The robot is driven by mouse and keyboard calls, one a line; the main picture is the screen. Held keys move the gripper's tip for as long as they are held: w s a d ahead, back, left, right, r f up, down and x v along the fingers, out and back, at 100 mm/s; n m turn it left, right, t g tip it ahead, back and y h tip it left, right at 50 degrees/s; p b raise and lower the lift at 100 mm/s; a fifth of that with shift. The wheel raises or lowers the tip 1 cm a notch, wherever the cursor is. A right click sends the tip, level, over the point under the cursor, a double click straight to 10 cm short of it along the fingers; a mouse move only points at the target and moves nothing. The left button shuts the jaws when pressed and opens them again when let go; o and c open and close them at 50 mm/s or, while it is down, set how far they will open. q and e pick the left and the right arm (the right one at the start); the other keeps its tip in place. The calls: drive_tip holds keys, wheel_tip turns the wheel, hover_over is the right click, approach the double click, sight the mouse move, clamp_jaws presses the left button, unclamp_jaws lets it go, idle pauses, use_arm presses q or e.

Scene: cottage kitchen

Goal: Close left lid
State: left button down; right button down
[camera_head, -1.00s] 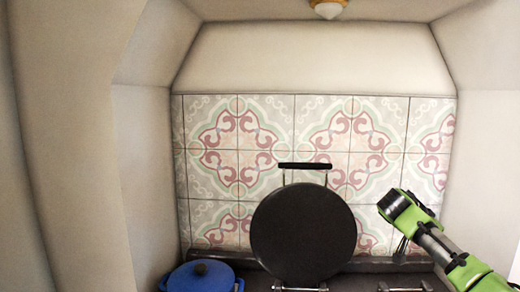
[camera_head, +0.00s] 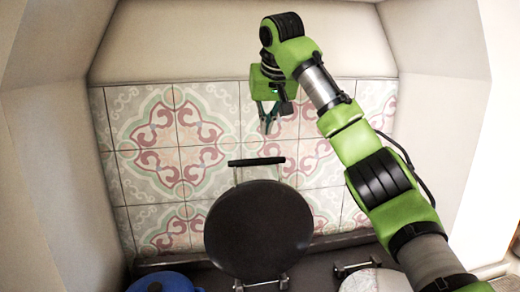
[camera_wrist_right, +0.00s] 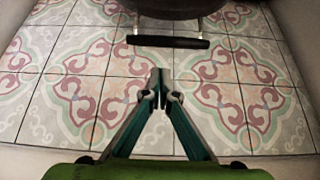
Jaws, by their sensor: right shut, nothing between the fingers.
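The left lid (camera_head: 258,232) is a round dark disc standing raised, its black bar handle (camera_head: 256,162) at the top edge on two thin metal rods. In the right wrist view the handle (camera_wrist_right: 168,41) lies just beyond the fingertips, with the dark lid (camera_wrist_right: 176,8) at the top edge. My right gripper (camera_head: 268,122) is above the handle, in front of the tiles, pointing down. In the wrist view its fingertips (camera_wrist_right: 160,76) are together and empty, apart from the handle. My left gripper is not in view.
A blue pot (camera_head: 160,282) is at the lower left. A pale round surface (camera_head: 376,281) with a metal hinge sits at the lower right. The patterned tile wall (camera_head: 160,150) is behind the lid, and pale alcove walls stand on both sides.

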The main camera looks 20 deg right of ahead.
sight(260, 160)
drive_tip(key=p+x, duration=0.1)
drive_tip(key=x, duration=0.2)
drive_tip(key=p+x, duration=0.2)
drive_tip(key=x, duration=0.1)
drive_tip(key=p+x, duration=0.1)
drive_tip(key=x, duration=0.2)
drive_tip(key=shift+a+f, duration=0.25)
drive_tip(key=shift+f, duration=0.05)
drive_tip(key=shift+a+f, duration=0.1)
drive_tip(key=shift+f, duration=0.2)
drive_tip(key=s, duration=0.1)
drive_tip(key=s+p, duration=0.1)
drive_tip(key=s+a+f, duration=0.1)
drive_tip(key=shift+s+f+p, duration=0.15)
drive_tip(key=shift+s+p, duration=0.15)
drive_tip(key=shift+w, duration=0.1)
